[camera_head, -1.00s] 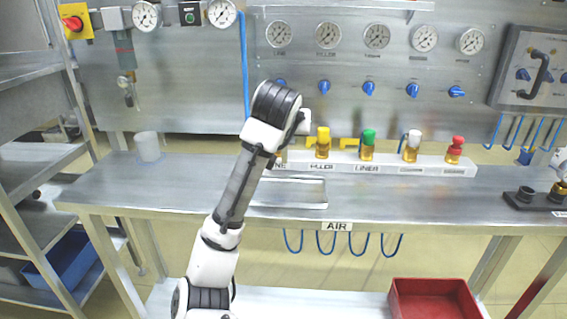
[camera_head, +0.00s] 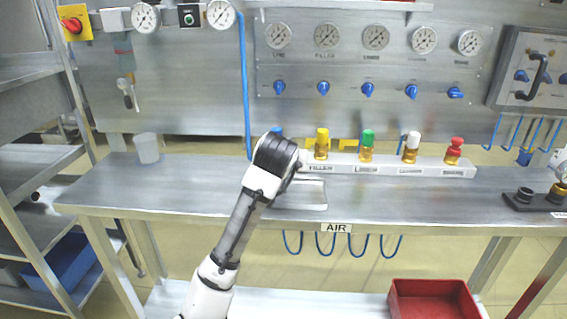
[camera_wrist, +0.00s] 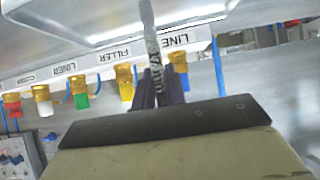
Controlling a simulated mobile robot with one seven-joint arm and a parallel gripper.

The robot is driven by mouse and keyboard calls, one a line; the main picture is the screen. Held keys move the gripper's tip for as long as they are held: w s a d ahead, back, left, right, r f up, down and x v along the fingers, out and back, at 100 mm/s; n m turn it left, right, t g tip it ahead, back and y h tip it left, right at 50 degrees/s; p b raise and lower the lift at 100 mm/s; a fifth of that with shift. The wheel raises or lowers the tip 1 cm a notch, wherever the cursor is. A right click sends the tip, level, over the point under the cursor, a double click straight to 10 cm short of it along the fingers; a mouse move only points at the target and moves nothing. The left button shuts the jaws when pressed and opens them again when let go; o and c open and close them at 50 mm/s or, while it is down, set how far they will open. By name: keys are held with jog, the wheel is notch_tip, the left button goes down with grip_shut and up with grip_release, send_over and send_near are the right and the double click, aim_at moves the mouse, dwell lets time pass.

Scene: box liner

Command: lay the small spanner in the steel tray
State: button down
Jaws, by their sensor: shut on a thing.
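The steel tray (camera_head: 314,198) lies on the bench in the head view, its left part hidden behind my arm. In the wrist view the tray (camera_wrist: 100,22) fills the top of the picture. My gripper (camera_wrist: 158,88) shows in the wrist view, its dark fingers shut on the small spanner (camera_wrist: 150,40). The grey spanner stretches from the fingers toward the top edge, in front of the tray. I cannot tell whether it touches the tray. In the head view my gripper and the spanner are hidden behind my wrist.
A pale cup (camera_head: 147,148) stands at the bench's left. Dark fittings (camera_head: 535,201) sit at the far right. The bench right of the tray is clear. A red bin (camera_head: 433,300) stands below.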

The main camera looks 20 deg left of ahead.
jog(key=c, duration=1.5)
grip_release()
jog(key=shift+o, duration=0.2)
